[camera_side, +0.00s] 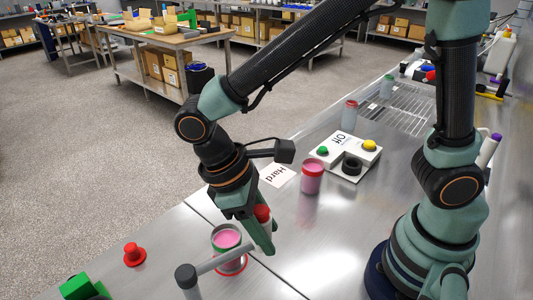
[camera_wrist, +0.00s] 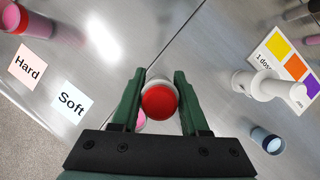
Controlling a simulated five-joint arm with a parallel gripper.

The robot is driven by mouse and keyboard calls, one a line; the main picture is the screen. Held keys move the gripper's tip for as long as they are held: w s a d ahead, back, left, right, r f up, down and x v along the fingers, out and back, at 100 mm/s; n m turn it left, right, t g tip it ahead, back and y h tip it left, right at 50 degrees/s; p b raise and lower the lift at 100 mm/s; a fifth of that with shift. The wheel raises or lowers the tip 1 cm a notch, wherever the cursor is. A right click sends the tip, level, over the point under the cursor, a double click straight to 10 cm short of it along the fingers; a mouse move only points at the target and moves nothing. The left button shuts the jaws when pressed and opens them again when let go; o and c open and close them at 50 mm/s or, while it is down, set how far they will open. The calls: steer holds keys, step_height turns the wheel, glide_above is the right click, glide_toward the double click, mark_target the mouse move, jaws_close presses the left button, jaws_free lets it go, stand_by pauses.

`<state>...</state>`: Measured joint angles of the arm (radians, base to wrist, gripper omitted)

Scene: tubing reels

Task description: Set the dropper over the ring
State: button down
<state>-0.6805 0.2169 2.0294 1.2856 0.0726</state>
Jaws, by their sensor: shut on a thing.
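My gripper (camera_side: 268,240) points down and is shut on the dropper, whose round red top (camera_side: 262,213) shows between the fingers. In the wrist view the red top (camera_wrist: 159,102) sits between the two fingers of my gripper (camera_wrist: 163,80), with a pale collar around it; its lower part is hidden. A pink cup (camera_side: 227,239) with a green rim and a red base stands just left of the fingers in the side view.
A pale bar (camera_side: 218,260) crosses in front of the cup. A red-lidded pink jar (camera_side: 312,178), the Hard card (camera_side: 278,175) and the button board (camera_side: 343,155) stand farther back. A red peg (camera_side: 134,254) is at left. The Soft card (camera_wrist: 72,98) shows in the wrist view.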

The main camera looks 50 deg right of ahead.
steer(key=shift+w+d+n, duration=0.15)
steer(key=shift+w+n, duration=0.25)
steer(key=shift+w, duration=0.35)
steer(key=w, duration=0.8)
steer(key=shift+w+a+y, duration=0.2)
steer(key=shift+w+y, duration=0.05)
steer(key=shift+y, duration=0.05)
steer(key=shift+c, duration=2.2)
jaws_free()
steer(key=shift+r, duration=0.1)
steer(key=v, duration=1.2)
steer(key=shift+w, duration=0.2)
